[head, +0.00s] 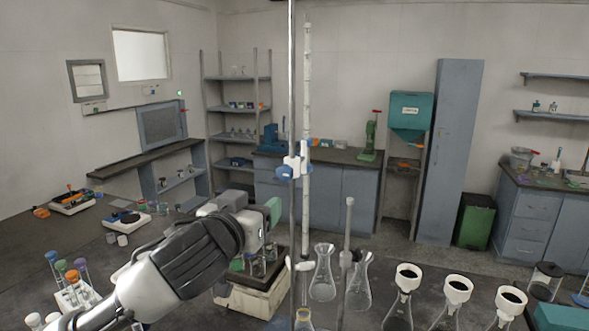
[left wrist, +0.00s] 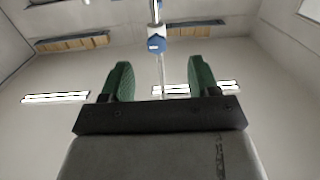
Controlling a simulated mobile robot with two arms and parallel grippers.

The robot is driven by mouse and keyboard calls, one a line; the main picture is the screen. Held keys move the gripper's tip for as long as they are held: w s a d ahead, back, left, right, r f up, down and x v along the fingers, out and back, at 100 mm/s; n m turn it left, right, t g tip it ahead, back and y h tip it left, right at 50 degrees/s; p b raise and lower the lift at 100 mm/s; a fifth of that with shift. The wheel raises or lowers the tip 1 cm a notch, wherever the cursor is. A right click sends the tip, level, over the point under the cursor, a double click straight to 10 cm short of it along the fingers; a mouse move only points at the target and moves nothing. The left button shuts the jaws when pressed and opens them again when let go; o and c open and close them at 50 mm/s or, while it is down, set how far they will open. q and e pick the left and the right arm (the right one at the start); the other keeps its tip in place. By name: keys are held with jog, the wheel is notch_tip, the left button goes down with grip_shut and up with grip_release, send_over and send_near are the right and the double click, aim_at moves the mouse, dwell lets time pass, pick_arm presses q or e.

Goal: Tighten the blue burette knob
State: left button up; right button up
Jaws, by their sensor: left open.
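The blue burette knob (head: 285,172) sits on the white clamp (head: 293,163) partway up a thin metal stand rod (head: 291,90). The burette (head: 307,100), a tall clear tube, stands upright just right of the rod. My left gripper (head: 272,209), with green fingers, is below and slightly left of the knob, apart from it. In the left wrist view the fingers (left wrist: 160,78) are spread and empty; the blue knob (left wrist: 156,44) shows beyond them, near the middle of the gap. My right gripper is not in view.
Glass flasks (head: 323,275) stand below the burette. Several flasks with white funnels (head: 457,290) stand to the right. A rack of capped tubes (head: 75,295) is at lower left. Space around the knob looks clear.

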aim_at(283, 173)
pick_arm(q)
jog(key=w+d+r+p, duration=0.1)
jog(key=w, duration=0.1)
jog(key=w+d+p, duration=0.2)
jog(key=w, duration=0.1)
jog(key=w+d+r+p, duration=0.1)
jog(key=w+p, duration=0.1)
jog(key=w, duration=0.1)
jog(key=shift+w+d+r, duration=0.15)
jog(key=shift+w+r, duration=0.1)
jog(key=shift+r, duration=0.1)
jog(key=shift+w+d+f, duration=0.15)
jog(key=shift+w+d, duration=0.05)
jog(key=shift+w, duration=0.35)
jog(key=shift+c, duration=0.2)
jog(key=c, duration=0.8)
jog(key=shift+m, duration=0.3)
jog(key=shift+c, duration=0.2)
